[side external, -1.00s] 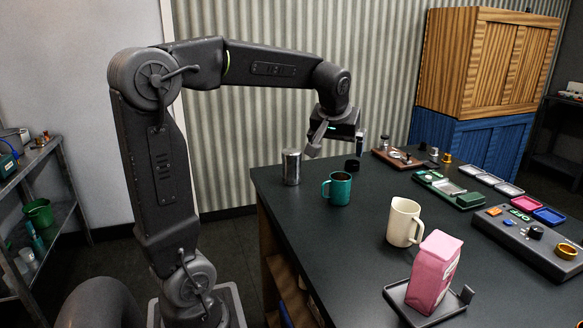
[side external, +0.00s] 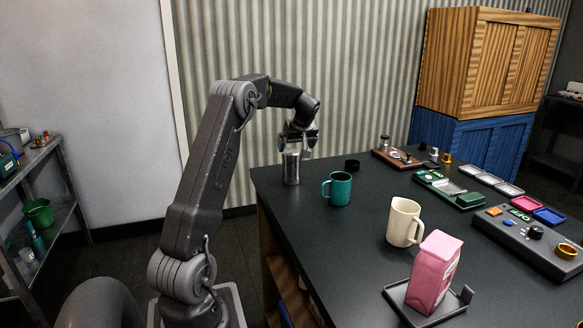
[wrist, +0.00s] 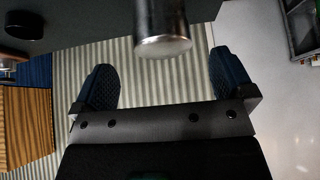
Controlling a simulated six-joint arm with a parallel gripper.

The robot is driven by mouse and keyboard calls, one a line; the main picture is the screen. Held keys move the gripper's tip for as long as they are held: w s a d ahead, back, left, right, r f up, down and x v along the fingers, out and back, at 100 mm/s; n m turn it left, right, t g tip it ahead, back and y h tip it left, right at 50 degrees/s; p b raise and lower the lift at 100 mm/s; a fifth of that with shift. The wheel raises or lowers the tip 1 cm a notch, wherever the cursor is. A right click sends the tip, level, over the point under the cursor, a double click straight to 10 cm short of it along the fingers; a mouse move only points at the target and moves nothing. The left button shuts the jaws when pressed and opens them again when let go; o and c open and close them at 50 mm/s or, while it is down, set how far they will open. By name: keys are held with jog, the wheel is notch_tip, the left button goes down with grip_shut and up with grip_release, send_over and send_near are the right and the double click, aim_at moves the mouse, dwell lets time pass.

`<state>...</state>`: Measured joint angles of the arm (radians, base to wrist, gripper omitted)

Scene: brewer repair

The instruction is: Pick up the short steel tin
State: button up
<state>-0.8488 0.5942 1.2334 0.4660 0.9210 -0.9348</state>
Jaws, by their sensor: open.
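The steel tin (side external: 291,170) stands upright near the left edge of the dark table in the side external view. My gripper (side external: 297,148) is just above and around the level of its top. In the wrist view the tin (wrist: 163,28) is at the top middle. The two dark fingers of my gripper (wrist: 160,78) are spread wide, with the tin's end just beyond the gap between them. Nothing is held. In the side external view I cannot tell whether a finger touches the tin.
A green mug (side external: 338,189) stands just right of the tin. A black round lid-like piece (side external: 352,165) lies behind it. A cream mug (side external: 403,222) and a pink carton (side external: 434,270) on a tray (side external: 396,293) stand nearer. Several panels line the right side.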

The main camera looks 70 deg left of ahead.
aim_at(292, 151)
jog(key=shift+x, duration=3.3)
jog(key=shift+s+a+r, duration=0.1)
jog(key=shift+a, duration=0.1)
jog(key=shift+c, duration=0.4)
jog(key=c, duration=1)
jog(key=shift+o, duration=0.2)
